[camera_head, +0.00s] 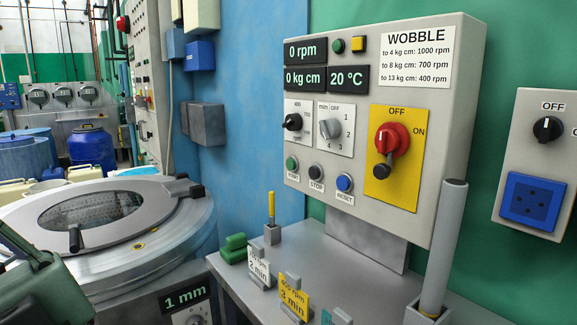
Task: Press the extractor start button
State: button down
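The green button (292,163) sits at the lower left of the grey control panel (400,85), in a row with a black STOP button (316,172) and a blue RESET button (344,183). Its small label is hard to read but looks like START. The panel displays (305,51) read 0 rpm, 0 kg cm and 20 °C. The red rotary switch (392,140) stands on a yellow OFF/ON plate. The round metal drum machine (170,240) at left has its windowed lid down. My gripper's fingertips do not show, and nothing touches the green button.
A grey shelf (335,262) below the panel holds cards marked 2 min (259,266) and 3 min (294,296), a green block (233,248) and a tall grey cylinder (444,245). A dark grey-green body (45,290) fills the lower left corner. The space before the buttons is clear.

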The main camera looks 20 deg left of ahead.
aim_at(290, 163)
jog(key=j+u, duration=0.15)
jog(key=j, duration=0.2)
jog(key=i+j+u, duration=0.1)
jog(key=j, duration=0.3)
jog(key=i+j+u, duration=0.15)
jog(key=j, duration=0.2)
jog(key=j+u, duration=0.15)
jog(key=j, duration=0.2)
jog(key=i, duration=0.05)
